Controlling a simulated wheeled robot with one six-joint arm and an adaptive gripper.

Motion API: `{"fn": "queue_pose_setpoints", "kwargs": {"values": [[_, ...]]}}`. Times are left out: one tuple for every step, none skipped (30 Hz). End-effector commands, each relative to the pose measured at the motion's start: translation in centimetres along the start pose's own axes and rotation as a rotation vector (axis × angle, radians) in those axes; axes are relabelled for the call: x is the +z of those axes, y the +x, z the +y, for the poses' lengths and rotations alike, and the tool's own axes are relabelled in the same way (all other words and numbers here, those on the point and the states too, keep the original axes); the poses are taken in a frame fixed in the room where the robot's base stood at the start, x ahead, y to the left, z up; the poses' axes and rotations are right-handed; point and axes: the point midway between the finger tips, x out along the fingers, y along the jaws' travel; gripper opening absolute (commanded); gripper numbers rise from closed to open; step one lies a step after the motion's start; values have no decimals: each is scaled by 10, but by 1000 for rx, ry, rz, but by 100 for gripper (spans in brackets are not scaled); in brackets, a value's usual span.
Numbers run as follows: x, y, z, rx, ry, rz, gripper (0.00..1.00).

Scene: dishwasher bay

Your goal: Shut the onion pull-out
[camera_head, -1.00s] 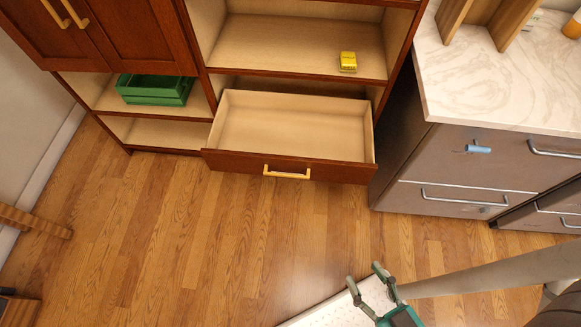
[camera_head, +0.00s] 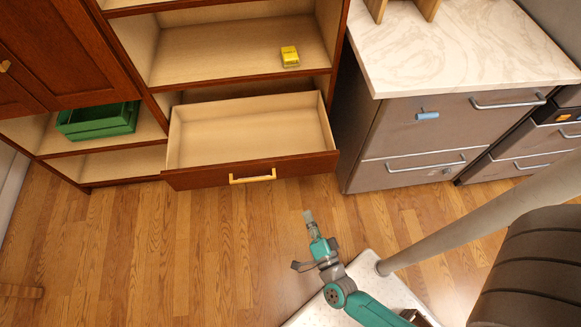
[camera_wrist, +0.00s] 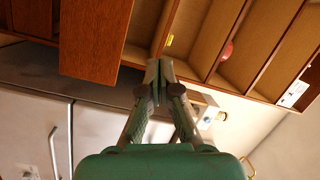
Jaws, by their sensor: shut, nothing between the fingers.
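The onion pull-out (camera_head: 250,139) is a pale-lined drawer with a red-brown front and a yellow bar handle (camera_head: 253,176). It sticks out of the low part of the wooden cabinet and looks empty inside. My gripper (camera_head: 308,215) is in front of the pull-out, to the right of the handle and apart from it in the head view. In the wrist view its fingers (camera_wrist: 158,70) are together with nothing between them. A brown wooden panel (camera_wrist: 95,38) at upper left there is probably the pull-out front.
A yellow item (camera_head: 289,56) lies on the shelf above. A green crate (camera_head: 98,121) sits on the left shelf. A grey drawer unit with a marble top (camera_head: 440,45) stands to the right, with protruding handles. The wood floor (camera_head: 215,250) before the cabinet is clear.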

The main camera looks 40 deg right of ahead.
Motion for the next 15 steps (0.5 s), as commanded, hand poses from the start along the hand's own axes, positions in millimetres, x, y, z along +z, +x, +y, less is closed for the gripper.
{"fn": "queue_pose_setpoints", "kwargs": {"values": [[8,16,10,7,59,30,0],[10,23,16,14,96,50,0],[14,33,24,23,144,76,0],[17,40,30,30,176,95,0],[20,46,35,36,208,113,0],[22,54,41,43,245,138,0],[25,59,45,50,272,154,0],[26,63,49,54,293,169,0],[29,68,53,60,319,185,0],[30,71,56,64,335,197,0],[31,74,58,67,348,206,0],[33,76,60,70,363,216,0],[33,78,62,73,372,222,0],[34,79,63,74,378,226,0],[34,80,64,75,383,231,0]]}}
